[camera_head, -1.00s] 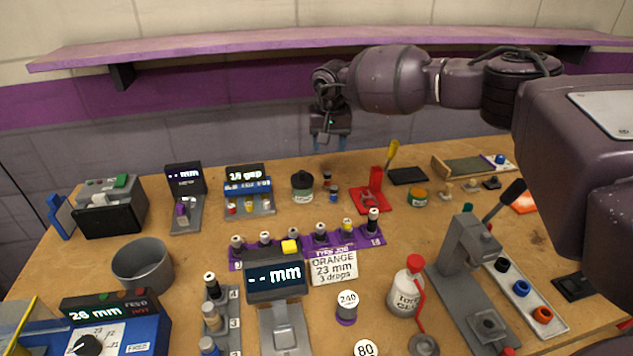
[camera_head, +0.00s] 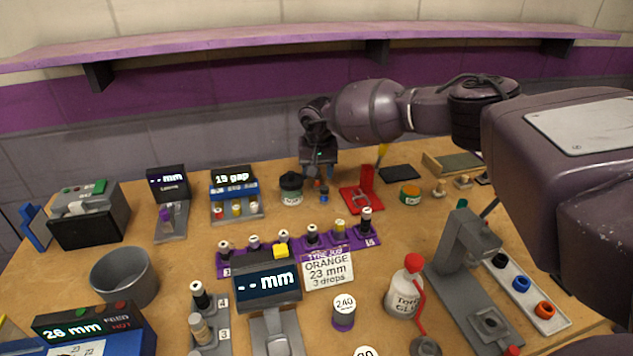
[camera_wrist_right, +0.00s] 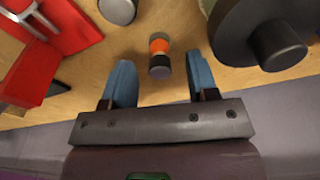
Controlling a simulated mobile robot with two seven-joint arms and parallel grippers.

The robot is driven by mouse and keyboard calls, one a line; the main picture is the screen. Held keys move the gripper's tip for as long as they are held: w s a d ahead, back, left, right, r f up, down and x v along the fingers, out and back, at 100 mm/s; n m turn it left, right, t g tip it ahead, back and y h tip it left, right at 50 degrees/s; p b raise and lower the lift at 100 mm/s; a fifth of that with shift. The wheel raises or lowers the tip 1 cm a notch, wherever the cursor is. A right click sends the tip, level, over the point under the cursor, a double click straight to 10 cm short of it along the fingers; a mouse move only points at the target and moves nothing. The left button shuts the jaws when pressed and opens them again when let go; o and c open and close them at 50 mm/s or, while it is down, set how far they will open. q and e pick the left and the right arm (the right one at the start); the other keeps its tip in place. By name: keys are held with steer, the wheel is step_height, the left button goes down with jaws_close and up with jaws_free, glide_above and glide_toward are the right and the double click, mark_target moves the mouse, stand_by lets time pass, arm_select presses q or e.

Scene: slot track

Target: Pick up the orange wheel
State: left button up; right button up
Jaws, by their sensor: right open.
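A small upright piece with an orange band and dark ends, seemingly the orange wheel (camera_wrist_right: 159,46), shows in the right wrist view. It stands on the table just ahead of the gap between the blue fingertips of my right gripper (camera_wrist_right: 160,78). The fingers are apart with nothing between them. In the head view my right gripper (camera_head: 317,180) hangs low at the table's back, beside the dark jar, and largely hides the small piece. An orange ring (camera_head: 545,309) also lies on the white tray at the right. My left gripper is not in view.
The dark jar (camera_head: 291,188) stands close to one finger, and the red stand (camera_head: 361,190) is on the other side. A purple rack (camera_head: 350,242) of bottles lies nearer the front.

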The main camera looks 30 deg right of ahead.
mark_target(317, 179)
steer(key=f, duration=0.3)
steer(key=shift+w+d, duration=0.1)
steer(key=shift+w, duration=0.1)
steer(key=c, duration=1)
steer(key=shift+r, duration=0.1)
